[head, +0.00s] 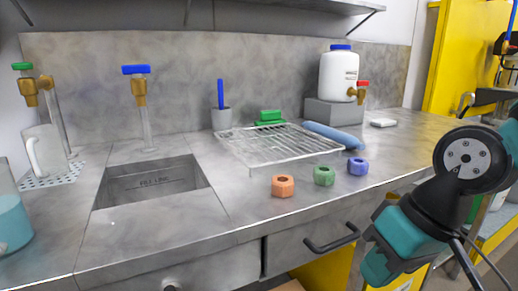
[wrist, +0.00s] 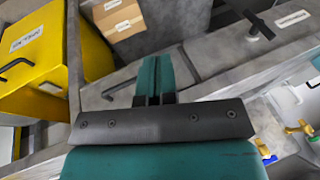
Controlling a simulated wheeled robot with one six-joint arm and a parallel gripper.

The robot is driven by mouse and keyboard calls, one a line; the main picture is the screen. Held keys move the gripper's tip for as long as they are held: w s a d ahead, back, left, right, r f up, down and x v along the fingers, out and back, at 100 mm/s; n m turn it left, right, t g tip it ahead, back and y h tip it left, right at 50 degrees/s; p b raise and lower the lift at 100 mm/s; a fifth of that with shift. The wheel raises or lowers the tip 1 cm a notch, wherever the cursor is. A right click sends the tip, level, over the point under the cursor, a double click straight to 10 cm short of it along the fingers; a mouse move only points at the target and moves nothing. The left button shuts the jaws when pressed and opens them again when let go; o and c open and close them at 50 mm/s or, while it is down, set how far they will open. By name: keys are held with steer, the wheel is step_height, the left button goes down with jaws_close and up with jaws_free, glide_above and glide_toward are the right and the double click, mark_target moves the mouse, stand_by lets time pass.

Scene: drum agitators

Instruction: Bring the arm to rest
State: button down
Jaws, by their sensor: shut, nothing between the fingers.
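My arm shows at the right of the head view, folded in front of the bench's right end. In the wrist view my gripper (wrist: 153,75) points out over the cabinet front and floor area. Its two teal fingers are together with nothing between them. It touches nothing that I can see. I cannot make out the fingertips clearly in the head view.
The steel bench (head: 160,235) holds a sink (head: 150,182), a wire rack (head: 275,145), orange (head: 283,186), green (head: 324,176) and blue (head: 357,166) nuts, and a white jug (head: 338,76). A drawer handle (head: 331,240) juts out near my arm. A yellow cabinet (head: 470,60) stands behind right.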

steer(key=s+a+r+n+g, duration=0.1)
steer(key=s+n, duration=0.2)
steer(key=s, duration=0.5)
step_height(320, 180, up, 18)
steer(key=w+p, duration=0.1)
steer(key=p, duration=1.6)
steer(key=shift+p, duration=0.4)
steer(key=shift+w, duration=0.1)
